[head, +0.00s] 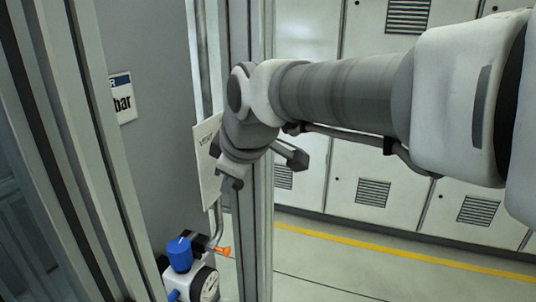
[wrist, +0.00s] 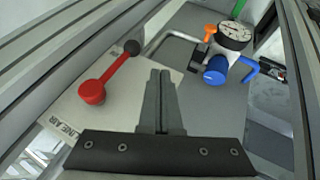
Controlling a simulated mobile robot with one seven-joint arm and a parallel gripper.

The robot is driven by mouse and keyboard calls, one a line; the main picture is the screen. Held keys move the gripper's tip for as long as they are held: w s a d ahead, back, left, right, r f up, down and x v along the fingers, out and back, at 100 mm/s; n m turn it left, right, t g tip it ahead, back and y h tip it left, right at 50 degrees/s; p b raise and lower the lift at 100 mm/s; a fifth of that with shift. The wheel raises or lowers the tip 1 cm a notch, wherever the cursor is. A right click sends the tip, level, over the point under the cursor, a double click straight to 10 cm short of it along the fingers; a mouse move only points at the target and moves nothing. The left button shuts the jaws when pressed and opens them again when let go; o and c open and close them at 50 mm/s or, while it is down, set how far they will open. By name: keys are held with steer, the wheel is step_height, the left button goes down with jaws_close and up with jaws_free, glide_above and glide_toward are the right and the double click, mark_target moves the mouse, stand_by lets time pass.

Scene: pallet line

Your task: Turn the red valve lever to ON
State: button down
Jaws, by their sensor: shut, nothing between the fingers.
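The red valve lever (wrist: 113,75) shows in the wrist view, left of my gripper. The lever is mounted on a pale plate (wrist: 70,112) lettered "LINE AIR". My gripper (wrist: 160,73) is shut and empty, its fingertips to the right of the lever, with a visible gap in the picture. In the head view the plate (head: 207,160) is seen edge-on beside my wrist, and the lever cannot be made out. No ON mark is readable.
A blue regulator knob (wrist: 216,70), a round gauge (wrist: 234,35) and an orange handle (wrist: 210,32) sit right of the plate. A grey pipe (wrist: 168,36) runs beside them. Metal frame posts (head: 258,230) flank the space. White cabinets (head: 375,195) stand behind.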

steer(key=w, duration=0.2)
steer(key=w+p, duration=0.1)
steer(key=w, duration=0.1)
steer(key=shift+d+f, duration=0.2)
steer(key=shift+d, duration=0.1)
steer(key=shift+f, duration=0.1)
steer(key=b, duration=0.1)
steer(key=w+t+b, duration=0.1)
steer(key=b, duration=0.1)
steer(key=shift+d+f, duration=0.1)
steer(key=shift+d, duration=0.1)
stand_by(0.4)
